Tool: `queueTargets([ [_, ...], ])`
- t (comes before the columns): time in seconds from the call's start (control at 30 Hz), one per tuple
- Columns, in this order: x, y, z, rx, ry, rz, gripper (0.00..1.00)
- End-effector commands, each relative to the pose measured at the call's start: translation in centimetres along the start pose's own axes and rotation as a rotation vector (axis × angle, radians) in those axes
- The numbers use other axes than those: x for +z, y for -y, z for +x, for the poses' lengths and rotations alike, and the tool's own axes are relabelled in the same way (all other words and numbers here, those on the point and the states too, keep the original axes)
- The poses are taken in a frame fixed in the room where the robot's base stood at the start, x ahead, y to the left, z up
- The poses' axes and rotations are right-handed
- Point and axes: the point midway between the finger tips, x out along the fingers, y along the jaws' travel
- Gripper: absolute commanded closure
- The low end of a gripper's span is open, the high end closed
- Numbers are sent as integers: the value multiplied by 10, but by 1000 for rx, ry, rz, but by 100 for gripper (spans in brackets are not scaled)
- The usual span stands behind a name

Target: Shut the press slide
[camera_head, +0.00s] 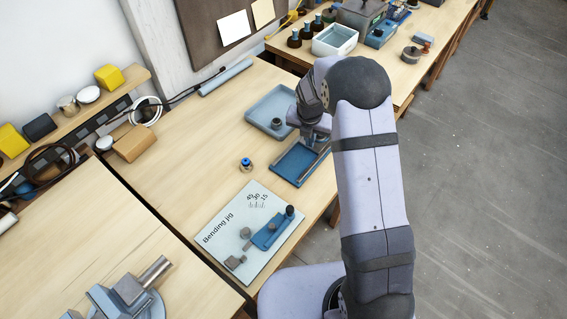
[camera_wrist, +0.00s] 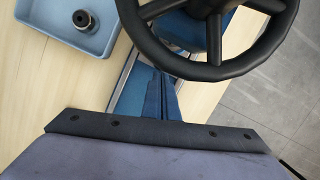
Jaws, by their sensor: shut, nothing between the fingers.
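A flat blue press slide (camera_head: 292,167) with raised edges lies near the right edge of the middle bench. In the wrist view a strip of blue surface with a pale metal rail (camera_wrist: 128,68) shows beside my fingers. A black spoked handwheel (camera_wrist: 222,72) stands over a blue press body (camera_wrist: 186,32); my arm hides most of the press in the head view. My gripper (camera_head: 318,140) is low over the far end of the slide. Its narrow fingers (camera_wrist: 162,76) are shut and empty, below the wheel rim. I cannot tell whether they touch the slide.
A light blue tray (camera_head: 256,115) with a dark round part stands left of the press. A small blue-topped part (camera_head: 245,164) and the bending jig (camera_head: 222,233) lie nearer. Bare bench lies left of the tray; the floor drops away at right.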

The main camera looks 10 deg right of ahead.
Motion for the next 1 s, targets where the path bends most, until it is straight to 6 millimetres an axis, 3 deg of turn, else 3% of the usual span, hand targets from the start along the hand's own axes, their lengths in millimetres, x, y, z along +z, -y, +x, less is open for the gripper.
queueTargets([
  [0.47, 5, 0, -3, 5, 18, 2, 100],
  [0.63, -10, 0, -7, 4, 15, 0, 100],
  [0.83, -42, -1, -14, 1, 6, -4, 100],
  [1.0, -39, -1, -42, 4, 12, 2, 100],
])
